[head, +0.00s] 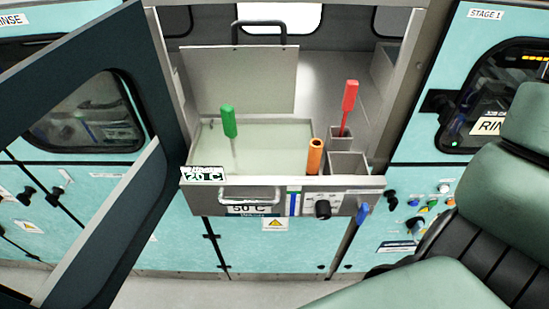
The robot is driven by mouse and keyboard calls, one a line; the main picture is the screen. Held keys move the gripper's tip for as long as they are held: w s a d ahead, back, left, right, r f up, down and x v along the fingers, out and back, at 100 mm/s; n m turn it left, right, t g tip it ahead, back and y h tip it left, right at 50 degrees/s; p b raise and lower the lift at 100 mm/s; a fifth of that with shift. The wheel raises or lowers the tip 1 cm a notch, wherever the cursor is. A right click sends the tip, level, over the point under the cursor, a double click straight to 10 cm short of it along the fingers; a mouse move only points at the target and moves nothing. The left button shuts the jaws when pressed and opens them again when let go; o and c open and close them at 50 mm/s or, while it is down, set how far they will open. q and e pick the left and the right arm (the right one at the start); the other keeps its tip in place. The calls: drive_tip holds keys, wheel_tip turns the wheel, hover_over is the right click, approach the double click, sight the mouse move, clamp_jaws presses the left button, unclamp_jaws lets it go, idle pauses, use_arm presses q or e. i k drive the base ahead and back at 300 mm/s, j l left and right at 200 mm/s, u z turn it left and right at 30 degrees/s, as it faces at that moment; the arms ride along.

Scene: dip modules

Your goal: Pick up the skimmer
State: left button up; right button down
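None of the tools is clearly recognisable as the skimmer. A green-handled tool (229,121) stands upright in the pale liquid of an open tank (200,150), its lower end hidden in the liquid. A red-handled tool (349,97) leans in a small metal holder at the tank's right. An orange tube-like handle (315,157) stands between the liquid and the holders. Neither of my grippers shows.
A raised metal lid (239,80) with a dark handle stands behind the tank. A metal bar handle (249,193) and a black knob (322,209) are on the front panel. A dark open door (150,50) fills the left side. Green-grey padded parts cover the lower right.

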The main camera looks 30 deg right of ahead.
sight(228, 117)
drive_tip(key=k, duration=1.5)
